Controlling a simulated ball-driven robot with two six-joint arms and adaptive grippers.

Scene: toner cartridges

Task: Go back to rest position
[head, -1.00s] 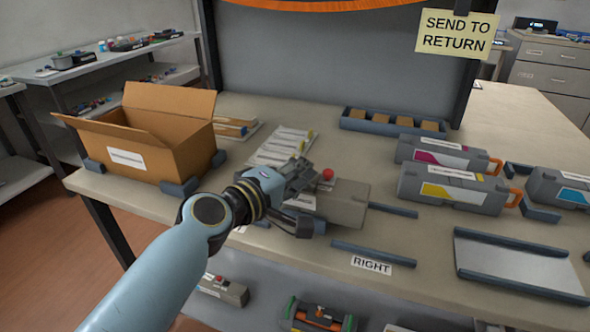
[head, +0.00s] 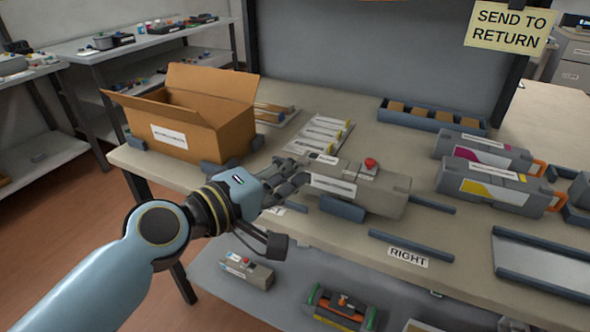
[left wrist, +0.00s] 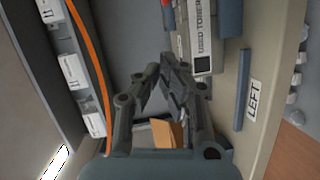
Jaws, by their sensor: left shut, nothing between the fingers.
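My left gripper (head: 296,178) is over the table's front edge in the head view, left of a grey unit (head: 372,188) with a red button. Its fingers are shut with nothing between them. In the left wrist view the shut fingers (left wrist: 170,68) also show empty, beside the grey unit's "USED TONER" label (left wrist: 202,38). Whether the fingers touch the unit is hard to tell. My right gripper is not in view.
An open cardboard box (head: 212,133) stands at the table's left. Magenta (head: 480,152) and yellow (head: 495,188) cartridges lie at the right. A blue tray (head: 432,118) is at the back. A lower shelf holds a small grey device (head: 247,270).

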